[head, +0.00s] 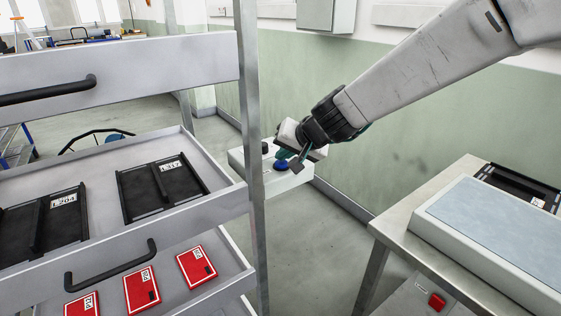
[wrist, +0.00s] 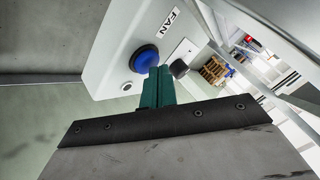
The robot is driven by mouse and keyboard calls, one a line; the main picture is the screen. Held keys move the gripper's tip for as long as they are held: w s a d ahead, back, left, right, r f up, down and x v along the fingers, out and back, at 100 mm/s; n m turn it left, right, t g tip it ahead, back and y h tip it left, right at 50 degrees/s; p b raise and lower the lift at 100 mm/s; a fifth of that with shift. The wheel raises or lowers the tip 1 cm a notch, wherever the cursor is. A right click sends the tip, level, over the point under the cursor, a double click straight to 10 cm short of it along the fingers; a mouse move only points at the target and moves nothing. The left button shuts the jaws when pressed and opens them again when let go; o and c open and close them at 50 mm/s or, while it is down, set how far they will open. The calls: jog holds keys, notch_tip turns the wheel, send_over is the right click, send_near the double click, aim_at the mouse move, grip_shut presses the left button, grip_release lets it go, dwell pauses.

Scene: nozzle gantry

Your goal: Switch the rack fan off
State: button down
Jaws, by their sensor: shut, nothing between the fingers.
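A pale control box (head: 250,162) is fixed to the rack's side and shows a round blue button (head: 281,166). In the wrist view the box (wrist: 108,60) carries the label FAN (wrist: 170,20), the blue button (wrist: 144,58), a black knob (wrist: 179,68) and a small round light-coloured part (wrist: 127,86). My gripper (head: 284,156) is shut and empty, right at the box beside the blue button. In the wrist view its teal fingers (wrist: 158,72) end close to the button's lower right edge, between it and the knob. I cannot tell whether they touch the button.
The grey rack (head: 120,72) on the left has trays with black cases (head: 155,188) and red cases (head: 142,288). A metal bench (head: 415,190) with a pale box (head: 500,235) stands at the right. The floor (head: 325,240) between them is clear.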

aim_at(284, 164)
jog(key=shift+r, duration=3.05)
jog(key=shift+s+a+f, duration=0.1)
jog(key=shift+s+f, duration=0.05)
jog(key=shift+s, duration=0.05)
jog(key=s+d+f+g+h, duration=0.1)
jog(key=s+d+g+h, duration=0.1)
jog(key=s+d, duration=0.6)
jog(key=s+d+g+h, duration=0.2)
jog(key=s+d, duration=0.6)
jog(key=s, duration=0.6)
jog(key=s+d+f+n+g+h, duration=0.1)
jog(key=s+d+h, duration=0.1)
jog(key=s+d, duration=0.6)
jog(key=shift+s+d+f+g, duration=0.2)
jog(key=shift+s+f+g, duration=0.2)
jog(key=shift+s, duration=1.4)
